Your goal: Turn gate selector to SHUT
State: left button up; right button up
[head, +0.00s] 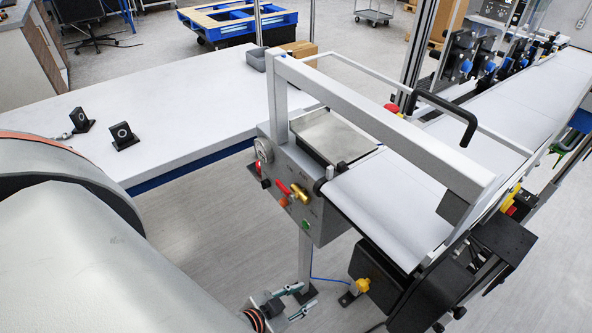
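A grey control box (306,203) sits at the near end of the belt conveyor. Its front panel carries a round dial (263,150), a small red-and-black control (256,172), a red lever (282,187) beside a brass fitting (299,193), an orange knob (284,202) and a green button (305,224). Which of these is the gate selector, and its setting, I cannot tell; the labels are too small to read. My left gripper (305,297) is low at the bottom centre, below the panel and apart from it. Its fingers are spread and empty. My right gripper is out of view.
The white conveyor belt (400,200) runs to the back right under a grey frame with a black handle (446,110). A white table (190,125) with two black blocks stands at the left. A yellow-and-black device (361,285) sits beside the conveyor's leg. Open floor lies below the panel.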

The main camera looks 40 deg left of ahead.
aim_at(265, 184)
jog(key=l, duration=0.8)
jog(key=l+u, duration=0.15)
jog(key=l, duration=0.3)
jog(key=k+l+u, duration=0.2)
jog(key=l, duration=0.2)
jog(key=u, duration=1.5)
jog(key=i+l, duration=0.05)
jog(key=l, duration=0.05)
